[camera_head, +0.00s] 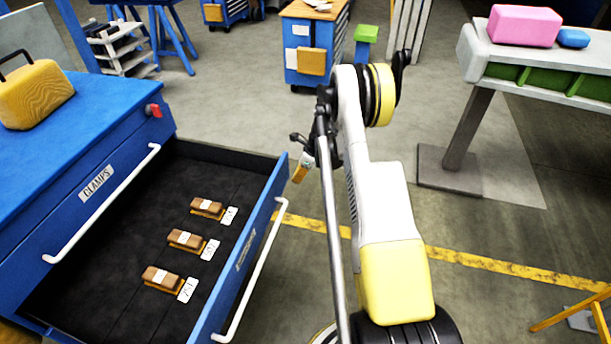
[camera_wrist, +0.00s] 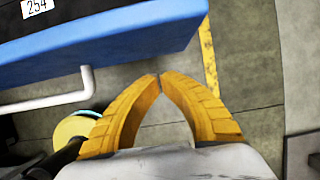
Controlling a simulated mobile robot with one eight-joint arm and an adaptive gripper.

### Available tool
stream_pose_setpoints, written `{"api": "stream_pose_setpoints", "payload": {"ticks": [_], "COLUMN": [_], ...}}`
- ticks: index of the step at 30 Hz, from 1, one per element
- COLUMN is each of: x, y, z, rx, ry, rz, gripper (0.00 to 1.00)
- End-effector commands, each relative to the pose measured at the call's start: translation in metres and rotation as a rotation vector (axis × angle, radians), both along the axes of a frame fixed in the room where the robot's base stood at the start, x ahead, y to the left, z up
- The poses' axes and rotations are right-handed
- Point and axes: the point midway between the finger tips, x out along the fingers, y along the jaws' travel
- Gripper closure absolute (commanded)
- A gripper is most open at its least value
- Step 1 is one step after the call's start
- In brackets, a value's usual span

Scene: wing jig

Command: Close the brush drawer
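The brush drawer (camera_head: 247,262) is pulled well out of the blue cabinet (camera_head: 40,250) at the left in the head view. Three brown brushes (camera_head: 186,240) with white tags lie in a row on its dark liner. Its white handle (camera_head: 253,288) runs along the blue front. In the wrist view, the blue drawer front (camera_wrist: 120,55) crosses the upper left and the handle's end (camera_wrist: 70,100) shows below it. My gripper (camera_wrist: 160,77) has its yellow fingertips together with nothing between them. In the head view, my gripper (camera_head: 299,175) is beyond the drawer's far front corner, outside it.
The upper drawer, labelled CLAMPS (camera_head: 96,184), is shut above the open one. A yellow toolbox (camera_head: 35,95) stands on the cabinet top. A grey bench (camera_head: 540,65) stands at the upper right. The floor right of the drawer is clear around my arm, with a yellow line (camera_head: 480,262).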

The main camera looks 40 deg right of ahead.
Motion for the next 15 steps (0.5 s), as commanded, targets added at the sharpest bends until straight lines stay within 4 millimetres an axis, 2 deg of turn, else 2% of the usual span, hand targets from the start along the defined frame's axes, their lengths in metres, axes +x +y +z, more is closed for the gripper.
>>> {"api": "stream_pose_setpoints", "payload": {"ticks": [6, 15], "x": [0.016, 0.018], "y": [0.012, 0.013], "z": [0.0, 0.001], "rx": [-0.001, -0.001], "ry": [0.001, 0.001], "rz": [0.0, 0.0], "gripper": [1.0, 1.0]}}
